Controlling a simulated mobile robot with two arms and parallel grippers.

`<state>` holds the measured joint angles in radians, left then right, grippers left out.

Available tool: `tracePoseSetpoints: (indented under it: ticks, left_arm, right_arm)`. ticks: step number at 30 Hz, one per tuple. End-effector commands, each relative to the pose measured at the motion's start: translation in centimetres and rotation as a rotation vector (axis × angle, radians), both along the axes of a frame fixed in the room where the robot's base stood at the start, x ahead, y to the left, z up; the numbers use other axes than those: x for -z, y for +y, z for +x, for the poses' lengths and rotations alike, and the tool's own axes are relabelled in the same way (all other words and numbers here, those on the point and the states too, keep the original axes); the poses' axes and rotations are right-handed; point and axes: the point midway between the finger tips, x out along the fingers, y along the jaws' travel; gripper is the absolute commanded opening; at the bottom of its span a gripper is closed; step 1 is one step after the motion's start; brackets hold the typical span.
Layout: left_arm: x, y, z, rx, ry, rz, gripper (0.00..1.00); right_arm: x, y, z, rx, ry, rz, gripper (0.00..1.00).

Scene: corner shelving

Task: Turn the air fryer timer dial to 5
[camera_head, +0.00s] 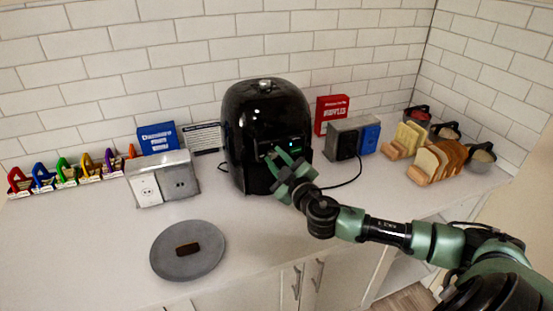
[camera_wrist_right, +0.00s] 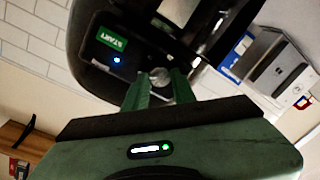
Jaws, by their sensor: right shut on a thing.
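The black air fryer (camera_head: 262,115) stands upright on the counter against the tiled wall. Its front panel with a green display (camera_head: 296,142) shows just above my right gripper (camera_head: 285,165). In the right wrist view the panel has a green START label (camera_wrist_right: 112,39) and a blue light. My right gripper also shows there (camera_wrist_right: 158,84), with its fingers shut on a small round grey dial (camera_wrist_right: 159,75) on the air fryer's front. The dial's markings and setting cannot be read. My left gripper is not in view.
A grey plate (camera_head: 170,265) with a dark bar (camera_head: 187,249) lies at the front left. Outlet boxes stand left (camera_head: 163,180) and right (camera_head: 345,145) of the air fryer, and a black cord (camera_head: 350,178) lies beside it. Bread racks (camera_head: 425,165) stand at right. The front middle counter is clear.

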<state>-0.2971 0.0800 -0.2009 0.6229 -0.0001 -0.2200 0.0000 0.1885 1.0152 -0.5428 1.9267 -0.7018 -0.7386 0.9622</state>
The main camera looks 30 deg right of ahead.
Motion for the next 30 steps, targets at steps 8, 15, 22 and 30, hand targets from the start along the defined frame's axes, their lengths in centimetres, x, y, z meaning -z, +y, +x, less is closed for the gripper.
tracePoseSetpoints:
  ticks: [8,15,22,30]
  left_arm:
    - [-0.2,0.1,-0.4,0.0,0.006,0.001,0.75]
    - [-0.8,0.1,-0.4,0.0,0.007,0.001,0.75]
    - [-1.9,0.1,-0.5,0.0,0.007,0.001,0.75]
    - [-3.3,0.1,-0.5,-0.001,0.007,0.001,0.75]
  right_arm:
    - [0.0,0.0,0.0,0.0,0.013,-0.052,0.0]
    - [-0.1,0.1,0.0,-0.001,0.051,-0.2,0.0]
    - [-0.2,0.2,0.0,-0.001,0.1,-0.407,0.0]
    - [-0.2,0.2,0.0,-0.001,0.16,-0.653,0.0]
